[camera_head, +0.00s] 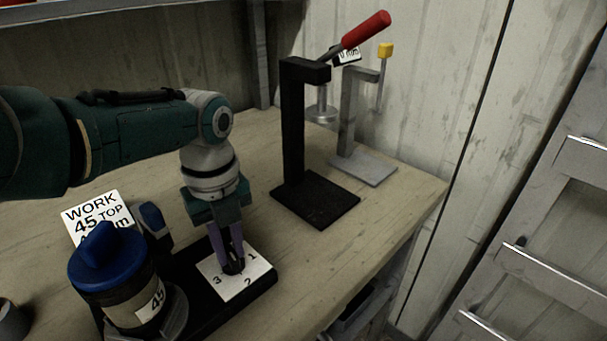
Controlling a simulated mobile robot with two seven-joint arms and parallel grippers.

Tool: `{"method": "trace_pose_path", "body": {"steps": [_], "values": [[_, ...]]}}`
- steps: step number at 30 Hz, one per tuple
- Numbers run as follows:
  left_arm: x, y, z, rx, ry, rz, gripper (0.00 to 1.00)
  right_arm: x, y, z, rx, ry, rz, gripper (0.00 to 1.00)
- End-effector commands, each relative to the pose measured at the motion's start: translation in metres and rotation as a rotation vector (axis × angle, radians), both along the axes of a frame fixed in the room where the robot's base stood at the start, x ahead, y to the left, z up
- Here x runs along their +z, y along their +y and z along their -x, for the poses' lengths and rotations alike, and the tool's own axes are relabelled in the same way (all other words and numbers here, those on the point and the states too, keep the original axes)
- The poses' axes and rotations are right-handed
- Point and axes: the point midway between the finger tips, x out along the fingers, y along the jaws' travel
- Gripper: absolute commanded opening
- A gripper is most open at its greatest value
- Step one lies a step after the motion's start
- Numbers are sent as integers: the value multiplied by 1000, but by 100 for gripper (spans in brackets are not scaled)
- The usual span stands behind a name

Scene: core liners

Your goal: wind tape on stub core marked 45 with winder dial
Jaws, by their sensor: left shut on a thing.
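The stub core (118,298), a dark cylinder with a blue cap (104,258) and a label that reads 45, stands in a holder on the black winder base (205,318) at the lower left. The winder dial's white plate (246,284) carries the numbers 1, 2 and 3. My left gripper (233,264) points down over this plate and is shut on the dark dial knob (235,268) in the middle. The fingers hide most of the knob. My right gripper is not in view.
A white sign (98,214) reading WORK 45 TOP stands behind the core. A black press with a red handle (366,29) and a grey stand with a yellow knob (386,49) stand at the back right. The table's front right is clear.

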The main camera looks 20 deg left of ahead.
Motion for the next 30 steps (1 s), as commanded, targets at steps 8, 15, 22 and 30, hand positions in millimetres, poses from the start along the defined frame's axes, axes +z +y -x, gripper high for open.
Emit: {"method": "trace_pose_path", "body": {"steps": [8, 15, 22, 30], "values": [[-1, 0, 0, -264, -1, -1, 0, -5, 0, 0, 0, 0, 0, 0], [-1, 0, 0, -492, 1, -1, 0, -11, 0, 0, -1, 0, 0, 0], [-2, 1, 0, -711, 1, -1, 0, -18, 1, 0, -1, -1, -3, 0], [-6, 1, 0, -969, 1, -4, 0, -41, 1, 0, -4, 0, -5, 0]]}}
